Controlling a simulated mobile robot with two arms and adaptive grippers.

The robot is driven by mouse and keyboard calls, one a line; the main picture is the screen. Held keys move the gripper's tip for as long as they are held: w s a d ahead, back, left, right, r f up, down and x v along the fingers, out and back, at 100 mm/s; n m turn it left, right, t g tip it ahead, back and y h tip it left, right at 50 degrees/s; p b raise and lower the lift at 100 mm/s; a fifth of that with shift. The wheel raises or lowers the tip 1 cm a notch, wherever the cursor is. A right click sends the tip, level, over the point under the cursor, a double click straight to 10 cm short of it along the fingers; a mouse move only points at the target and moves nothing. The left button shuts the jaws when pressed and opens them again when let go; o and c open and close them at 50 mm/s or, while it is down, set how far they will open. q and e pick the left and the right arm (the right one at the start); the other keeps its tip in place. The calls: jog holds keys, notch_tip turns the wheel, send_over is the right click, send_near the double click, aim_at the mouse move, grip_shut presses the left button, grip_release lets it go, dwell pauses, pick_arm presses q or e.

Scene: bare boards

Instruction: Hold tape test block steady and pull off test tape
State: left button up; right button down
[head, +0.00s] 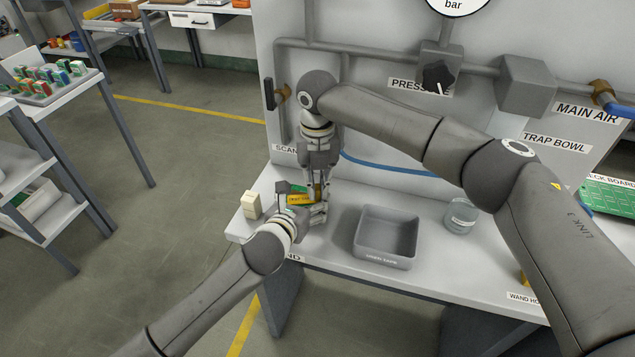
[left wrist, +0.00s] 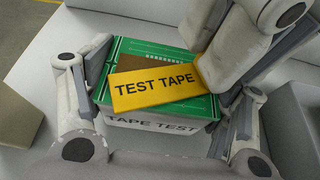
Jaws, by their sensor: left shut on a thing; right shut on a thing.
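The tape test block (left wrist: 165,118) has a pale body lettered "TAPE TEST" and a green board face with a brown patch. The yellow test tape (left wrist: 155,87) lies slantwise across the board; it also shows in the head view (head: 296,199). My left gripper (head: 301,204) is shut on the block, one finger on each side of it. My right gripper (head: 323,194) reaches down from above and is shut on the tape's right end, which its fingers hide in the left wrist view. I cannot tell whether any of the tape has lifted.
A cream block (head: 251,205) stands left of the grippers near the bench edge. A grey open bin (head: 385,259) and a glass jar (head: 461,216) stand to the right on the bench. A panel with pipes (head: 380,120) rises behind.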

aim_at(317, 187)
jog(key=shift+r, duration=0.75)
jog(key=shift+r, duration=1.05)
pick_arm(q)
jog(key=o, duration=1.2)
jog(key=shift+s, duration=0.1)
jog(key=v, duration=1.1)
jog(key=shift+s+a+r, duration=0.15)
jog(key=shift+s, duration=0.2)
